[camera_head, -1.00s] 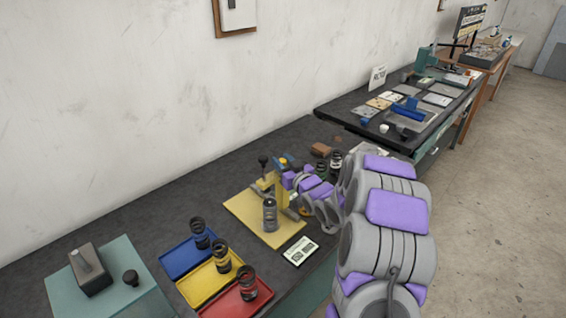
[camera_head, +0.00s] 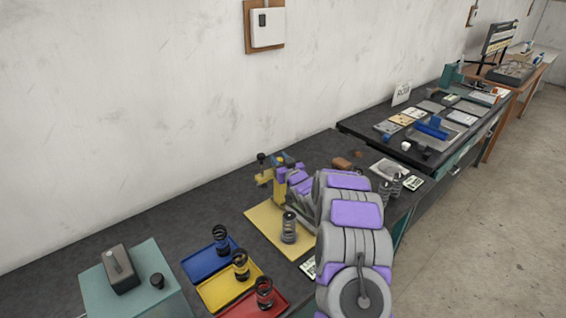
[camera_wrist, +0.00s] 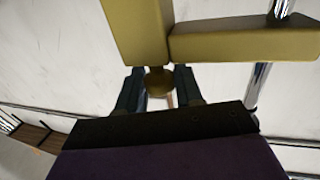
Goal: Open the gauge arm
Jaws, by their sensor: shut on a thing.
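The gauge (camera_head: 280,182) is a yellow upright on a pale yellow base board (camera_head: 262,216), with a yellow arm and a dark knob (camera_head: 261,158) on its left. A dark coil spring (camera_head: 289,228) stands upright on the board in front of it. My gripper (camera_head: 292,174) is at the gauge's right side, partly hidden by my arm. In the wrist view, my two dark fingers (camera_wrist: 158,88) are closed around a round brass knob (camera_wrist: 159,80) below the yellow gauge arm (camera_wrist: 245,42). A shiny rod (camera_wrist: 258,88) runs beside it.
Blue (camera_head: 206,262), yellow (camera_head: 228,289) and red (camera_head: 250,308) trays at the front each hold a dark spring. The bench behind the trays is clear.

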